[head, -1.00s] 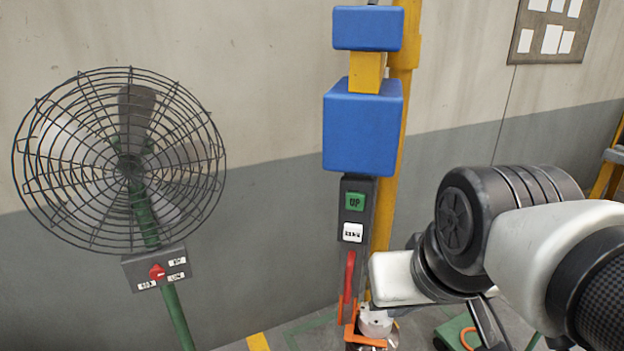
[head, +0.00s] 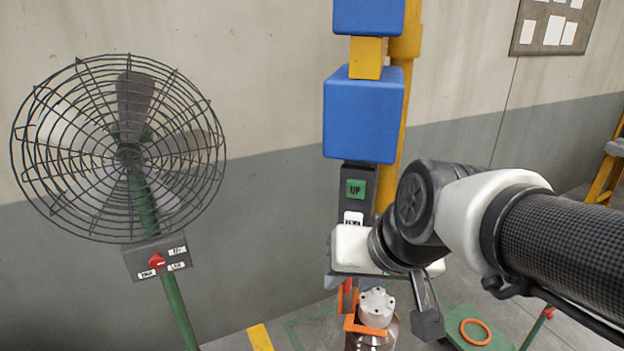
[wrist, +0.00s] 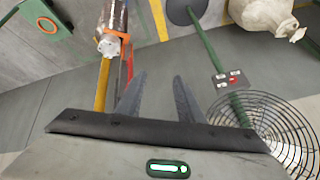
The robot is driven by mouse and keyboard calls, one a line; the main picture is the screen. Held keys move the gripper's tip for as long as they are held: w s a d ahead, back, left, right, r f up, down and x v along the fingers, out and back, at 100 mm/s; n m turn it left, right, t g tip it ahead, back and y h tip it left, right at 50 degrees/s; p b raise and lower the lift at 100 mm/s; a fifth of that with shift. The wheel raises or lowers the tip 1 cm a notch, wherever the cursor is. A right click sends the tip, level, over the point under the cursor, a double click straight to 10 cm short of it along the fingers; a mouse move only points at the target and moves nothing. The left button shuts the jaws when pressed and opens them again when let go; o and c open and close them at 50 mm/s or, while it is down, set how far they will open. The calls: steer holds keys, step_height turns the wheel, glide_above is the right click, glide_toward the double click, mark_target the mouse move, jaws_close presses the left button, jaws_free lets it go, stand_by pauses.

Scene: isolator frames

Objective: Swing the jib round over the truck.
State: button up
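The jib's yellow post (head: 406,35) stands behind a blue hoist body (head: 360,118). Below hangs a grey control box with a green UP button (head: 355,189); my arm covers its lower part. Under it is a white-capped metal cylinder (head: 376,307) beside orange fittings (head: 352,326); the cylinder also shows in the wrist view (wrist: 110,45). A low green platform, seemingly the truck (head: 499,338), is at lower right, with an orange ring on it. My gripper (wrist: 160,76) has its two fingers apart with nothing between them.
A caged fan (head: 130,150) on a green stand with a switch box (head: 157,257) is at left. Open floor lies between. The grey wall is close behind.

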steer(key=w+a+f+m+y+b, duration=0.1)
steer(key=w+a+f+b, duration=0.1)
steer(key=w+a+f, duration=0.4)
steer(key=w+a+f+m+b, duration=0.1)
steer(key=w+a+f+m, duration=0.2)
steer(key=f, duration=0.5)
step_height(320, 180, down, 13)
steer(key=w+m+t+h+b, duration=0.1)
steer(key=w+t+h+b, duration=0.1)
steer(key=w+h+b, duration=0.15)
steer(key=d+f+m+t+h+b, duration=0.1)
steer(key=d+f+t+h+b, duration=0.1)
steer(key=d+f+h, duration=0.15)
step_height(320, 180, up, 5)
steer(key=d+t+h+b, duration=0.1)
steer(key=d+t+h, duration=0.2)
steer(key=t+h, duration=0.25)
steer(key=shift+n+y, duration=0.25)
steer(key=shift+n, duration=0.05)
steer(key=b+x, duration=0.1)
steer(key=x, duration=1.5)
